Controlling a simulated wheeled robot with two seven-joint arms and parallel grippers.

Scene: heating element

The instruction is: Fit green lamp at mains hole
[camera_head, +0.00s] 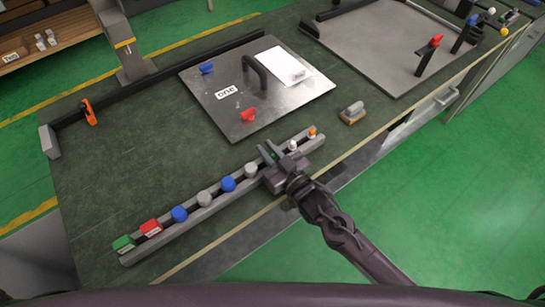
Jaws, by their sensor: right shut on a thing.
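My right gripper (269,152) is over the grey rail (215,208) near the table's front edge. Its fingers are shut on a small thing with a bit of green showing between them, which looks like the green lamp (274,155). Most of the lamp is hidden by the fingers, and I cannot tell whether it is still seated in the rail. The metal panel marked "one" (215,110) lies behind the rail, with a black handle, a blue part and a red part on it. I cannot make out which hole is the mains hole. My left gripper is not in view.
The rail also holds a green block (123,244), a red block (151,228), blue and grey knobs, a white lamp (293,146) and an orange lamp (312,132). A grey-and-orange block (352,113) stands to the right.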

